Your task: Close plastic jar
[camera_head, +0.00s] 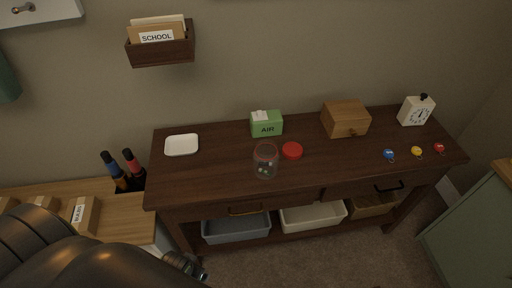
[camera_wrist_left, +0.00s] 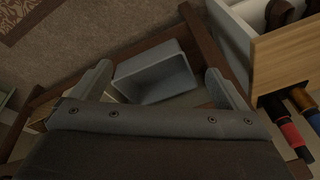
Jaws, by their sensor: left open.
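The clear plastic jar (camera_head: 266,161) stands upright near the front edge of the dark wooden table, with a few small things inside. A red round lid (camera_head: 292,150) lies on the table just right of the jar, apart from it. My left arm comes in at the lower left of the head view. Its gripper (camera_head: 186,266) shows only partly there, low in front of the table and well away from the jar. In the left wrist view the two fingers of the left gripper (camera_wrist_left: 158,88) are spread wide with nothing between them. My right gripper is not in view.
On the table (camera_head: 215,170) are a white dish (camera_head: 182,145), green AIR box (camera_head: 266,124), wooden box (camera_head: 345,119), clock (camera_head: 415,110) and small coloured items (camera_head: 416,151). Bins (camera_head: 236,227) fill the lower shelf. Bottles (camera_head: 118,171) stand left of the table.

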